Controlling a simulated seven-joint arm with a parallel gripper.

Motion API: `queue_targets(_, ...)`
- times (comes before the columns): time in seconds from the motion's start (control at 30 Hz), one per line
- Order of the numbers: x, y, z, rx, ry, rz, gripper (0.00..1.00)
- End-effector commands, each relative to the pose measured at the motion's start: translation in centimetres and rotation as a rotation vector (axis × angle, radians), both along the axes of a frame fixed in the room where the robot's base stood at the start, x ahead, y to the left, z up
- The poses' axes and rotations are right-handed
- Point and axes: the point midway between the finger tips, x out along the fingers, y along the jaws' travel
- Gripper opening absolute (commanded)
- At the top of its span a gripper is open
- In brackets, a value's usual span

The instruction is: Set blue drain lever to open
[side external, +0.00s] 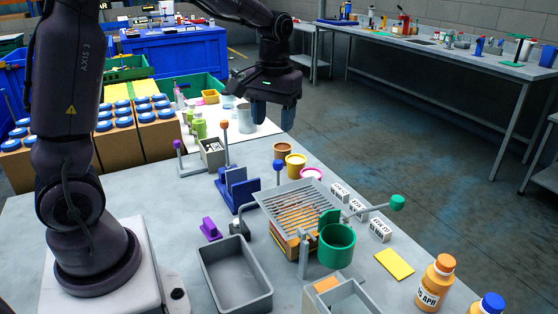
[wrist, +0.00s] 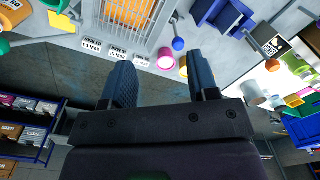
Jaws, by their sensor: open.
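The blue drain lever shows as a blue ball knob (side external: 278,165) on a short, roughly upright rod at the back left corner of the slatted grate (side external: 262,197). Its lower end is hidden behind the grate. In the wrist view the blue knob (wrist: 178,44) lies beyond the gap between my fingers, near the grate (wrist: 137,22). My gripper (side external: 273,116) is open and empty, pointing down. It hangs above and behind the knob, clear of it. No open or shut marking for the lever can be read.
A green-knobbed lever (side external: 397,202) and green cup (side external: 337,245) stand at the grate's right. Brown, yellow and pink cups (side external: 311,173) sit close behind the knob. A blue slotted stand (side external: 238,190) and orange-knobbed lever (side external: 224,126) are left. A grey bin (side external: 206,270) is in front.

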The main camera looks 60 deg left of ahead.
Motion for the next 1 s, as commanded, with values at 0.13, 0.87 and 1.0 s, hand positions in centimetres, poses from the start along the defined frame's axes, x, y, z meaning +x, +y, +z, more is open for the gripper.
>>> queue_targets(0.13,3.6,3.6,-3.0,0.022,0.097,0.242,0.54)
queue_targets(0.87,6.3,6.6,-6.3,0.094,0.148,0.744,0.54)
queue_targets(1.0,5.7,6.6,-9.3,0.093,0.147,0.742,0.54)
